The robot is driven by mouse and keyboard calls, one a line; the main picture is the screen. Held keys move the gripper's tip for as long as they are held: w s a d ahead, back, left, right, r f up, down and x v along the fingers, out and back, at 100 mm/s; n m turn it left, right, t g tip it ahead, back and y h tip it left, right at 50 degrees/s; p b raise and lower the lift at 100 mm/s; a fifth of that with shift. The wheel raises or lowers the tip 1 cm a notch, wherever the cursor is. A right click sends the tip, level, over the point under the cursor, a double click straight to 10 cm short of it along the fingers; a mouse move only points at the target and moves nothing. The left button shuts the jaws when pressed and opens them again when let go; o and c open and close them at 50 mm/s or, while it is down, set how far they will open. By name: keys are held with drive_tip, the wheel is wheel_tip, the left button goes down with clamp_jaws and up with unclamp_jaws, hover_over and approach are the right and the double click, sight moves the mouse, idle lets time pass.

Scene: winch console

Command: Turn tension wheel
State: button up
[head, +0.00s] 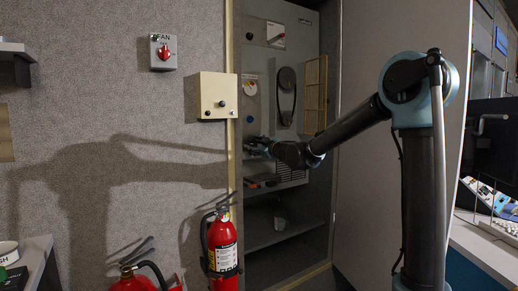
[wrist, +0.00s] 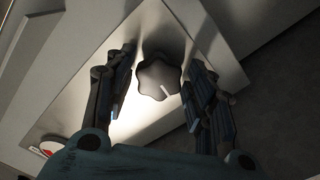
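The tension wheel appears to be the dark, lobed knob (wrist: 158,79) with a short white mark, on a pale panel in the wrist view. My gripper (wrist: 163,62) is open, with one finger on each side of the knob. Gaps show between the fingers and the knob, so they do not look closed on it. In the head view my gripper (head: 257,147) reaches left to the front of the open grey cabinet (head: 330,45). I cannot make out the knob there.
A beige box (head: 213,96) and a red FAN switch (head: 164,52) are on the left wall. A red fire extinguisher (head: 222,246) stands below. The cabinet holds a hanging dark device (head: 287,92) and a shelf (head: 285,232). A round gauge (wrist: 50,147) shows at lower left.

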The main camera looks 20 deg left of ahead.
idle(0.3)
drive_tip(key=shift+s+d, duration=0.1)
drive_tip(key=shift+d, duration=0.05)
drive_tip(key=v, duration=1.1)
drive_tip(key=shift+d, duration=0.3)
drive_tip(key=shift+s+d, duration=0.1)
drive_tip(key=shift+s, duration=0.1)
drive_tip(key=s+d+f+m+g+h, duration=0.3)
drive_tip(key=s+d+f+m+h, duration=0.1)
drive_tip(key=s+d+f, duration=0.7)
drive_tip(key=s+d+f+m+g+h, duration=0.3)
drive_tip(key=s+d+f+m+h, duration=0.2)
drive_tip(key=s+d+f, duration=0.6)
drive_tip(key=s+d+f+m+g+h, duration=0.3)
drive_tip(key=s+d+f+m, duration=0.4)
drive_tip(key=d, duration=1.5)
drive_tip(key=s+f+h, duration=0.1)
drive_tip(key=s+f, duration=0.3)
drive_tip(key=s, duration=0.1)
drive_tip(key=shift+f+m+g+h, duration=0.25)
drive_tip(key=shift+m+g+h, duration=0.05)
drive_tip(key=shift+m, duration=0.1)
